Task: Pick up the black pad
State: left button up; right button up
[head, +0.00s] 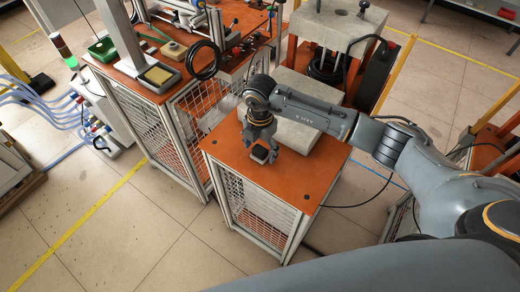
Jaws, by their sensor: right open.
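The black pad (261,156) is a small dark block on the orange top of a low cage-sided table (299,184), near its left part. My right gripper (260,145) points down right at the pad, with its fingers open. The fingers cover part of the pad, and I cannot tell whether they touch it. My left gripper is not in view.
A grey block (294,136) stands behind the gripper on the same table. A taller orange workbench (123,78) with a stand, a green bin (103,49) and a black cable coil (203,60) is at the left. A concrete-topped press (338,25) stands behind. The table's front right is clear.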

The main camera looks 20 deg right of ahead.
jog(key=shift+f, duration=0.4)
jog(key=c, duration=1.2)
jog(key=shift+r, duration=0.15)
jog(key=shift+c, duration=0.2)
jog(key=shift+w+r, duration=0.1)
jog(key=shift+r, duration=0.55)
jog(key=d+r+b, duration=0.2)
jog(key=d+r, duration=0.1)
jog(key=d, duration=0.1)
jog(key=w+d+r+b, duration=0.1)
jog(key=d+r+b, duration=0.1)
jog(key=d+r, duration=0.2)
jog(key=d+r+b, duration=0.1)
jog(key=d+r, duration=0.2)
jog(key=d, duration=0.1)
jog(key=shift+w+d+r+b, duration=0.3)
jog(key=shift+r+b, duration=0.05)
jog(key=shift+b, duration=0.05)
jog(key=shift+w+d+r, duration=0.1)
jog(key=shift+d+r, duration=0.3)
jog(key=shift+d, duration=0.25)
